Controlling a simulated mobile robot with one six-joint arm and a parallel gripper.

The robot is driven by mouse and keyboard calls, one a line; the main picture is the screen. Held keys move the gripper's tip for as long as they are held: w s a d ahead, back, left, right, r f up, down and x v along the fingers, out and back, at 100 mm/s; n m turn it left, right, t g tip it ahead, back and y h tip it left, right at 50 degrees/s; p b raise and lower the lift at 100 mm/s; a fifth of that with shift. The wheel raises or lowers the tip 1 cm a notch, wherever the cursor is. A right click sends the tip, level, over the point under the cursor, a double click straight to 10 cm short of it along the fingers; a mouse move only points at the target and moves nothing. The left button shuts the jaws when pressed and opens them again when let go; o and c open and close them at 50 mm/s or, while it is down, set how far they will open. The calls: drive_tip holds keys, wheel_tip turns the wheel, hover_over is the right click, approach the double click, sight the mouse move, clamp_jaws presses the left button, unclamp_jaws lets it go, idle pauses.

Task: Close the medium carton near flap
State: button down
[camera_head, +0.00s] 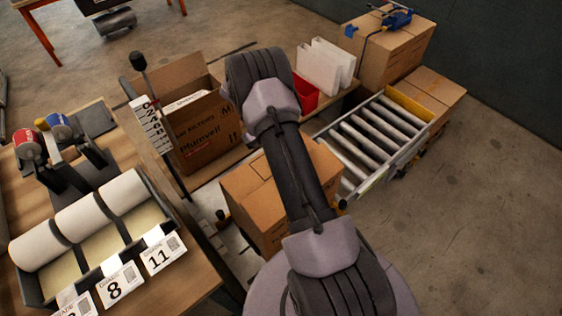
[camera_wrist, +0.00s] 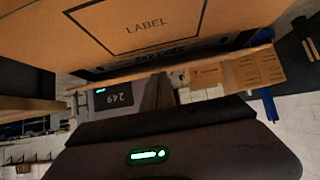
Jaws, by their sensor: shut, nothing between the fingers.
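The open carton, printed with "M" and "Plumveil" (camera_head: 205,135), stands on the bench left of my arm in the head view. Its far flap stands up, and something white shows inside. The near flap is hard to tell from the printed front. In the wrist view a large cardboard face marked "LABEL" (camera_wrist: 115,25) fills the top, with a thin cardboard edge below it; I cannot tell which carton this is. My gripper (camera_wrist: 155,125) shows as a dark body with a green light, shut and empty, close to that cardboard. My arm hides it in the head view.
A taped carton (camera_head: 255,195) stands below my arm. A roller conveyor (camera_head: 370,145), white filters (camera_head: 325,67), a red bin (camera_head: 305,93) and stacked cartons (camera_head: 390,50) are to the right. A roll rack (camera_head: 95,225) and black-knobbed post (camera_head: 139,62) are left.

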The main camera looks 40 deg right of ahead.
drive_tip(key=shift+w+f+b, duration=0.35)
drive_tip(key=shift+f+b, duration=0.3)
drive_tip(key=shift+f, duration=0.25)
drive_tip(key=r, duration=0.1)
drive_tip(key=r+p, duration=0.2)
drive_tip(key=shift+s+r, duration=0.3)
drive_tip(key=w+f, duration=0.1)
drive_tip(key=w, duration=0.2)
drive_tip(key=w+f, duration=0.1)
drive_tip(key=w, duration=0.2)
drive_tip(key=w+f, duration=0.1)
drive_tip(key=w, duration=0.1)
drive_tip(key=shift+w+a+f, duration=0.15)
drive_tip(key=shift+w+f, duration=0.15)
drive_tip(key=shift+w, duration=0.1)
drive_tip(key=shift+r+p, duration=0.1)
drive_tip(key=shift+p, duration=0.25)
